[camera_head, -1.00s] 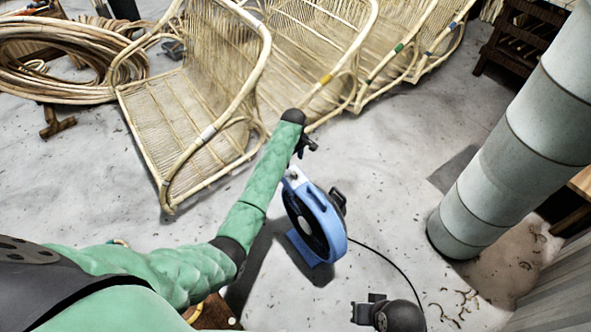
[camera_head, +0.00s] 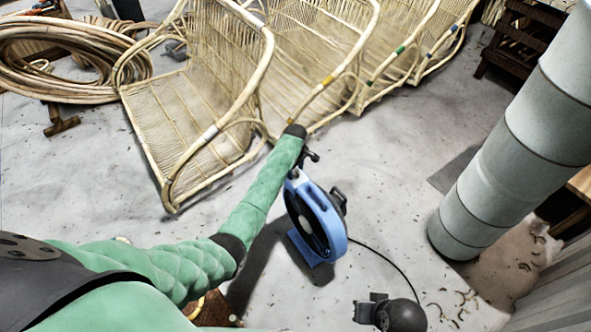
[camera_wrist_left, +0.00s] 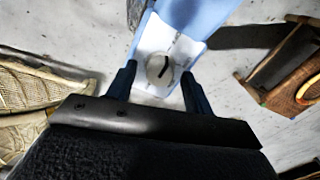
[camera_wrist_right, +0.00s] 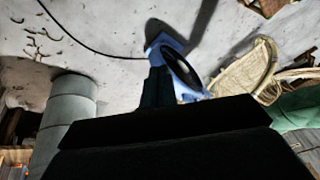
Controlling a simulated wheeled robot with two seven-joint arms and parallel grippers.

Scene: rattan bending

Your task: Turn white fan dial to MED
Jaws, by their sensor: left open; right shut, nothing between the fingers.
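The blue fan (camera_head: 333,228) stands on the floor in the middle of the head view. Its round white dial (camera_wrist_left: 158,69), with a dark slanted mark, sits on a pale panel in the left wrist view. The printed setting labels are too small to read. My left gripper (camera_wrist_left: 158,74) is open, with one finger on each side of the dial; whether the fingers touch it, I cannot tell. In the head view the left gripper (camera_head: 311,156) is at the fan's upper end. My right gripper (camera_wrist_right: 157,84) is shut and empty, well apart from the fan.
Rattan chairs (camera_head: 185,118) stand behind the fan, with a coil of rattan (camera_head: 60,65) at the far left. A thick grey duct (camera_head: 505,165) stands at the right. A black cord (camera_head: 388,262) runs from the fan across the floor. A wooden stool (camera_wrist_left: 290,75) is nearby.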

